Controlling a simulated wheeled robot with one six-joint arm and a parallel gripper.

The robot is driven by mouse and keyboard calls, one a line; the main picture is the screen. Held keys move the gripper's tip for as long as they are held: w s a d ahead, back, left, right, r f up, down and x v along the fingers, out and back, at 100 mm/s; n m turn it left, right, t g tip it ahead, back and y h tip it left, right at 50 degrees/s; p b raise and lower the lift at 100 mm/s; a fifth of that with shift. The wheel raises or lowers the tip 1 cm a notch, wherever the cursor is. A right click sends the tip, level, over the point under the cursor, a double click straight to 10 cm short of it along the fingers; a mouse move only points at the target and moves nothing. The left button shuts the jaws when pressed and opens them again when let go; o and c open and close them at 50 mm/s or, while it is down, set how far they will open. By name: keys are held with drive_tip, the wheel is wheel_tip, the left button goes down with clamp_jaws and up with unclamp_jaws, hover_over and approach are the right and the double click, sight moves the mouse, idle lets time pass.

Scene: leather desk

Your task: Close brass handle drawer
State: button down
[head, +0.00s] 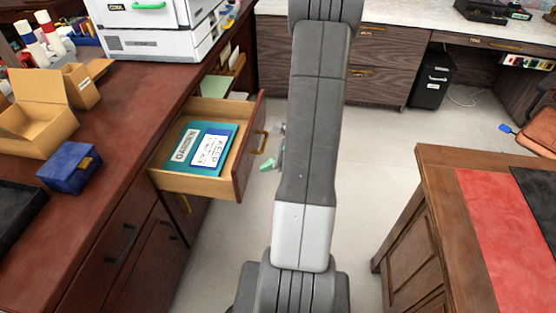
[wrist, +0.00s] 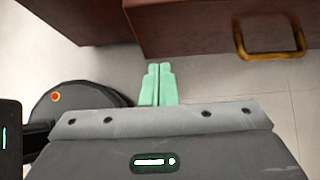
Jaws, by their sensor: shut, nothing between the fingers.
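The brass handle drawer (head: 240,178) is pulled out of the wooden cabinet on the left in the head view. Its brass handle (head: 261,142) is on the front panel, facing right. In the wrist view the brass handle (wrist: 270,50) is at the upper right, and the drawer front (wrist: 200,25) runs along the top. My gripper (head: 268,165) is just right of the drawer front in the head view, partly hidden behind my arm. Its green fingertips (wrist: 159,70) are together and empty, close to the drawer front and left of the handle; I cannot tell whether they touch it.
Inside the drawer lies a teal folder (head: 222,139) with white labels. A white printer (head: 160,42), an open cardboard box (head: 38,112) and a blue box (head: 70,168) stand on the left counter. A wooden desk (head: 430,200) stands at right. Pale floor (head: 372,145) is clear between.

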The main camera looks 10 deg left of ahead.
sight(241, 173)
drive_tip(key=a, duration=0.1)
drive_tip(key=a+f, duration=0.1)
drive_tip(key=a, duration=0.1)
drive_tip(key=a+f, duration=0.1)
drive_tip(key=a, duration=0.1)
drive_tip(key=shift+w+a, duration=0.1)
drive_tip(key=shift+a, duration=0.35)
drive_tip(key=shift+a, duration=0.1)
drive_tip(key=w+a+p, duration=0.1)
drive_tip(key=a+p, duration=0.3)
drive_tip(key=a, duration=2.6)
drive_tip(key=shift+a, duration=0.3)
drive_tip(key=shift+a+r, duration=0.1)
drive_tip(key=shift+r, duration=0.05)
drive_tip(key=shift+w, duration=0.1)
